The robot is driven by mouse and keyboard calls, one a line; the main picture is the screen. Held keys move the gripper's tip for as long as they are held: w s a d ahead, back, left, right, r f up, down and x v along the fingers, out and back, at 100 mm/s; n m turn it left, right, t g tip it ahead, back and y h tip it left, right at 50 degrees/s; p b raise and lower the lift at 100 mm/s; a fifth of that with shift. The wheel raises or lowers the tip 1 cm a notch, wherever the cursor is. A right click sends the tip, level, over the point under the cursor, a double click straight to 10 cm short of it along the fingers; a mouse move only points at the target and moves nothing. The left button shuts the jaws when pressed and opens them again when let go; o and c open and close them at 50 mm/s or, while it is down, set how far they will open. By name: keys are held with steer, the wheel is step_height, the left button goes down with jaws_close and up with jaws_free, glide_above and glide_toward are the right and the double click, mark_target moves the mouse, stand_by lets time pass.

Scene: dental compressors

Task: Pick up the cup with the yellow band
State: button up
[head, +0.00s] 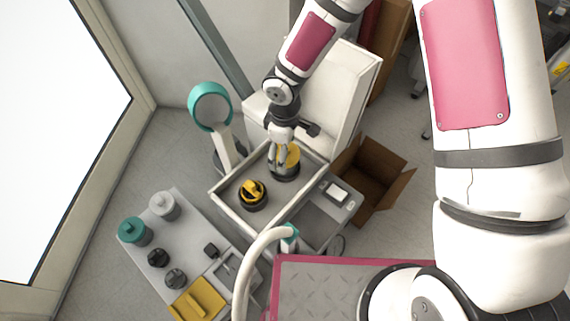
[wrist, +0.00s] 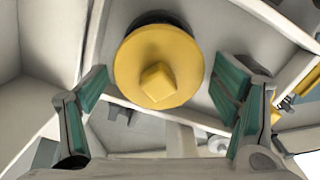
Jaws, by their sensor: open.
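Two dark round pieces with yellow on them are in the light tray (head: 222,198) on the cart in the head view. One, a dark piece with a flat yellow top (head: 292,156), is directly below my gripper (head: 283,158). The other, a dark piece with a raised yellow part (head: 253,194), sits to its left and nearer. In the wrist view the yellow round top (wrist: 132,72) with a square knob lies between the two green-padded fingers of my gripper (wrist: 163,88). The fingers are apart, with a visible gap on each side. I cannot tell which piece is the banded cup.
A grey worktop (head: 190,243) at lower left holds teal, white and black lidded pieces and a yellow tray (head: 197,300). An open cardboard box (head: 372,178) stands right of the cart. A white curved pipe (head: 250,262) rises in front. The tray walls surround the pieces.

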step_height(320, 180, down, 4)
steer(key=shift+d+r+b, duration=0.1)
steer(key=shift+r+b, duration=0.1)
steer(key=shift+b, duration=0.45)
steer(key=shift+r, duration=0.1)
steer(key=c, duration=1.4)
